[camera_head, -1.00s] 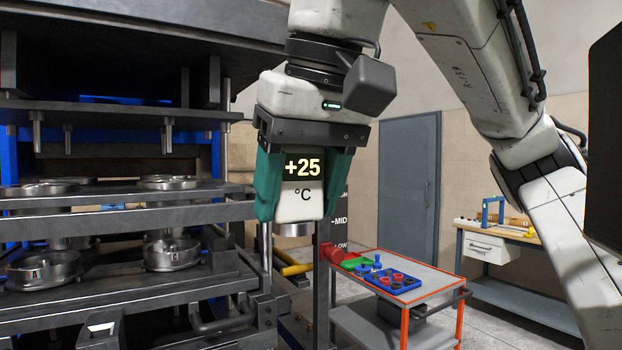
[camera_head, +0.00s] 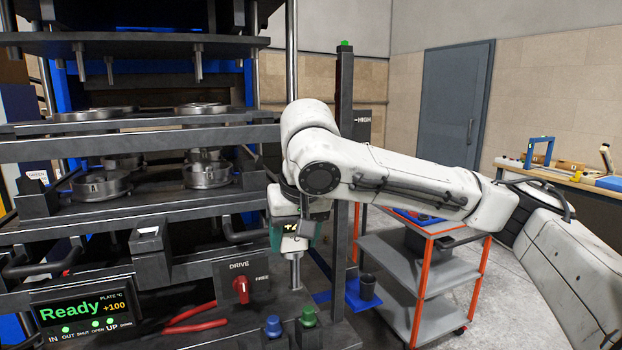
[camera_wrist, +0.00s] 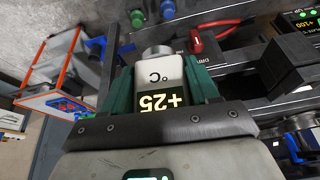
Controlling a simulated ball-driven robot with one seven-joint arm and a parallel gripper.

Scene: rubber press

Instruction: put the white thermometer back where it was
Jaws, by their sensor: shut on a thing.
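The white thermometer (camera_wrist: 168,70) has a dark display reading +25 °C and a round metal tip. My gripper (camera_wrist: 160,78) is shut on it, with a green finger along each side. In the wrist view it appears upside down. In the head view, the thermometer (camera_head: 295,243) hangs upright, tip down, in front of the press's right side, partly hidden by my gripper and arm. An empty-looking dark holder (camera_head: 148,240) sits on the press front, left of my gripper. It also shows in the wrist view (camera_wrist: 285,75).
The press front has a red drive knob (camera_head: 241,289), red-handled pliers (camera_head: 192,318), blue and green buttons (camera_head: 308,316) and a Ready screen (camera_head: 83,311). A dark post (camera_head: 344,150) stands behind my gripper. A red-framed cart (camera_head: 420,262) is at the right.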

